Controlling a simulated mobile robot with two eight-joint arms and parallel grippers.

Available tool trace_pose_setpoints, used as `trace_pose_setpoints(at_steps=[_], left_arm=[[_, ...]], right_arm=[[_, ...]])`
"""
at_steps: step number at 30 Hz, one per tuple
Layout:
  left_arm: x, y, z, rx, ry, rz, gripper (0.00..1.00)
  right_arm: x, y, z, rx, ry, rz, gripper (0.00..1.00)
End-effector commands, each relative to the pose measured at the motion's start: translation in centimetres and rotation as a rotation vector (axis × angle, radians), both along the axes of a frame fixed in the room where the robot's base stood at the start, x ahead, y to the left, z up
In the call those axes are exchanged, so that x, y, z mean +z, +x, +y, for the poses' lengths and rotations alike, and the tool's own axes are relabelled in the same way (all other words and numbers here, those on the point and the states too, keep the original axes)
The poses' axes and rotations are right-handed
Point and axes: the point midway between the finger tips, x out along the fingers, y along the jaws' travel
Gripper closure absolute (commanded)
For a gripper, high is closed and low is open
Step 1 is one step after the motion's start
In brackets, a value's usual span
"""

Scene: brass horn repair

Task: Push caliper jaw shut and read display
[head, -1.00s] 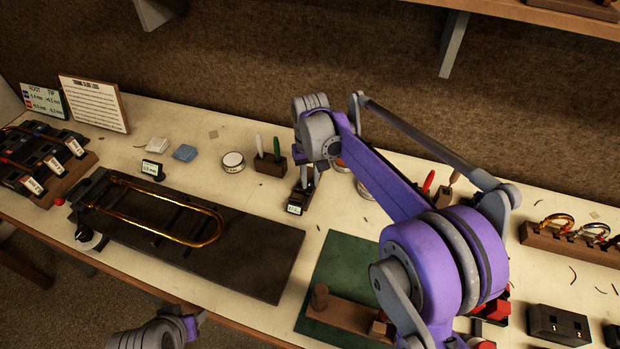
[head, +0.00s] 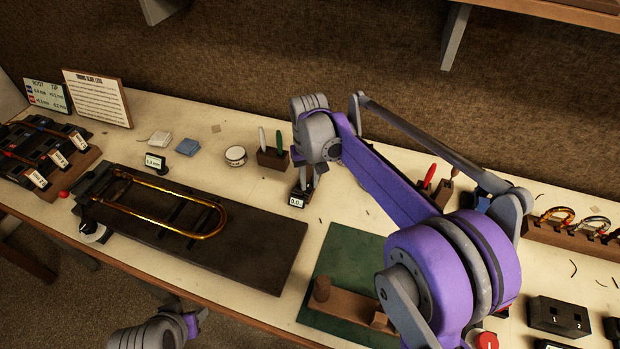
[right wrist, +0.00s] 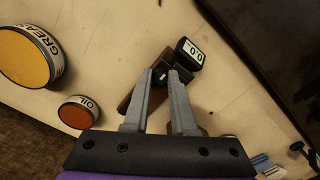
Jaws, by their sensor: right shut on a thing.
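The caliper stands on the bench in a small dark stand; its white display (head: 296,202) faces me and seems to read 0.0. In the right wrist view the display (right wrist: 190,52) shows upside down, just beyond the fingertips. My right gripper (head: 303,184) reaches down over the caliper, its fingers shut on the caliper's jaw part (right wrist: 161,74). The fingers and arm hide much of the caliper body. My left gripper (head: 197,322) is at the lower left edge, away from the caliper; its fingers are too little seen to judge.
A brass slide (head: 190,232) lies on a dark board (head: 255,262) at left. A tool block (head: 273,159) stands just behind the caliper. A grease tin (right wrist: 28,58) and an oil tin (right wrist: 78,113) are close by. A green mat (head: 345,262) lies in front.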

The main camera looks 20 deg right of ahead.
Motion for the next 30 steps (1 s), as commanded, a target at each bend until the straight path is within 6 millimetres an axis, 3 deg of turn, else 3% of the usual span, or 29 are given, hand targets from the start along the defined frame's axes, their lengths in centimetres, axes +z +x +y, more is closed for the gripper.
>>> trace_pose_setpoints(at_steps=[1, 5, 17, 30], left_arm=[[0.0, 0.0, 0.0, 0.0, 0.0, 0.0, 0.5], [-0.1, 0.0, 0.0, 0.0, 0.0, 0.0, 0.5], [0.0, 0.0, 0.0, 0.0, 0.0, 0.0, 0.5], [0.7, 0.2, 0.0, 0.0, 0.0, -0.004, 0.5]], right_arm=[[-0.1, -0.1, 0.2, 0.002, 0.004, 0.002, 0.7], [-0.1, 0.0, 0.2, 0.002, 0.003, 0.0, 0.47], [0.6, 0.1, 0.0, 0.001, 0.001, -0.002, 0.45], [8.8, 0.1, 0.1, 0.002, 0.002, -0.002, 0.45]])
